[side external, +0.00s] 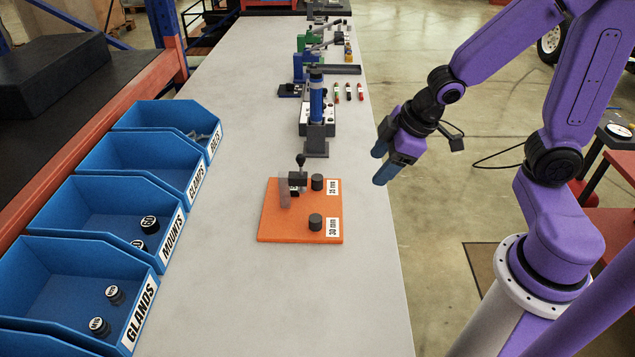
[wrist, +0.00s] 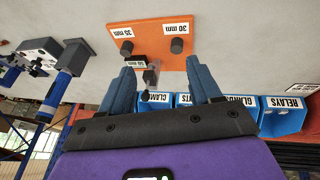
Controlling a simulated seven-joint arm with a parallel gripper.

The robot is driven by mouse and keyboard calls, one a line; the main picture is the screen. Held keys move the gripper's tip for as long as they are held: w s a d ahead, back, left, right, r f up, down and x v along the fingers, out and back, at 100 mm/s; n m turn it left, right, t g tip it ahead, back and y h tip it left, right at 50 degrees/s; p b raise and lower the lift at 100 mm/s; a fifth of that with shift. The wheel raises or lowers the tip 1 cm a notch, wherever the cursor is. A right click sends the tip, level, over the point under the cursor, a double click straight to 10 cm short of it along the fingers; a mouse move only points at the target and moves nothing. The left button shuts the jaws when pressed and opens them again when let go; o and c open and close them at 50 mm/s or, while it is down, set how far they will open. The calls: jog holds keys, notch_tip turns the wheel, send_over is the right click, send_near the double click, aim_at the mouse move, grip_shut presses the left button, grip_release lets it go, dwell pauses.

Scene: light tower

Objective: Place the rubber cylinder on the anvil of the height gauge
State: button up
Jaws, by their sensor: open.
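My gripper (side external: 383,168) is open and empty, in the air right of the bench; its two blue fingers (wrist: 160,85) show in the wrist view. An orange board (side external: 270,225) on the bench bears two black cylinders, one by the 35 mm label (side external: 317,183) and one by the 30 mm label (side external: 315,222). Both show in the wrist view, left (wrist: 127,48) and right (wrist: 177,46). A dark block with a knobbed lever (side external: 298,179) also stands on the board. A blue column on a grey base (side external: 316,110) stands behind it. I cannot tell which fixture has the anvil.
Blue bins line the bench's left side. The mounts bin (side external: 90,220) and the front glands bin (side external: 60,285) hold black cylinders with white-marked tops. Small red-and-black parts (side external: 348,92) and more fixtures (side external: 305,45) stand at the back. The bench front is clear.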

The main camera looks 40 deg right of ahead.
jog(key=w+d+f+m+t+y, duration=0.1)
jog(key=w+d+f+t, duration=0.15)
jog(key=w+d, duration=0.35)
jog(key=m+y, duration=0.1)
jog(key=y, duration=0.2)
send_near(319, 178)
jog(key=x, duration=0.4)
jog(key=shift+w+d, duration=0.15)
jog(key=shift+d, duration=0.05)
jog(key=shift+x, duration=2.65)
jog(key=shift+a, duration=0.15)
grip_shut()
jog(key=shift+r, duration=0.1)
